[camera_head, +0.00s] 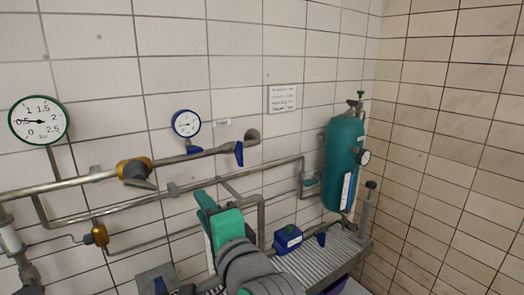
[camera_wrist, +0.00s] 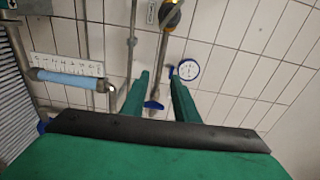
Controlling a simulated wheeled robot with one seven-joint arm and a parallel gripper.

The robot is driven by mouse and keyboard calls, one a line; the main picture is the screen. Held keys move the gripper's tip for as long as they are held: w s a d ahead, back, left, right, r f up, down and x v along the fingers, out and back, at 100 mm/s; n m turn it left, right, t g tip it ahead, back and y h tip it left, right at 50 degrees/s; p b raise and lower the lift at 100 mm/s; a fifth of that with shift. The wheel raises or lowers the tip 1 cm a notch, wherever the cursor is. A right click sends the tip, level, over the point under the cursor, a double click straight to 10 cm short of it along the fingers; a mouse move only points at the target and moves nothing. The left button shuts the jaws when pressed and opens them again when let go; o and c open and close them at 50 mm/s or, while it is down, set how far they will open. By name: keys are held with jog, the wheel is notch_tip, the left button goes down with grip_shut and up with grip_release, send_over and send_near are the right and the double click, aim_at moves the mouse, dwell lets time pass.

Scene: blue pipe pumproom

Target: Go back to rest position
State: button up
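My gripper (camera_head: 207,204) shows in the head view at the lower middle, green, in front of the tiled wall and pipes. In the wrist view its two green fingers (camera_wrist: 158,84) stand apart with nothing held between them. A blue valve handle (camera_wrist: 153,105) shows between the fingers, farther off; I see no contact. A small blue-rimmed gauge (camera_wrist: 188,70) is beside the right fingertip in that view, and also shows on the wall in the head view (camera_head: 186,123).
A large green-rimmed gauge (camera_head: 38,121) and a brass valve (camera_head: 134,170) are at the left. A blue box (camera_head: 288,239) sits on the bench. Grey pipes (camera_head: 70,187) run along the wall.

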jog(key=d+f+n+t+h, duration=0.1)
jog(key=d+f+h, duration=0.25)
jog(key=f, duration=0.95)
jog(key=d+f+n+h, duration=0.15)
jog(key=d+f, duration=0.25)
jog(key=f, duration=0.9)
jog(key=s+d+f+n+h, duration=0.2)
jog(key=s+d+f, duration=0.1)
jog(key=s+f, duration=0.5)
jog(key=s+d+f+n+h, duration=0.2)
jog(key=s+f+n, duration=0.1)
jog(key=s+f, duration=0.9)
jog(key=s+r+n, duration=0.1)
jog(key=s+n, duration=0.3)
jog(key=s, duration=1.3)
jog(key=shift+s+a+r+g, duration=0.15)
jog(key=shift+s+a+g, duration=0.1)
jog(key=shift+a+g, duration=0.2)
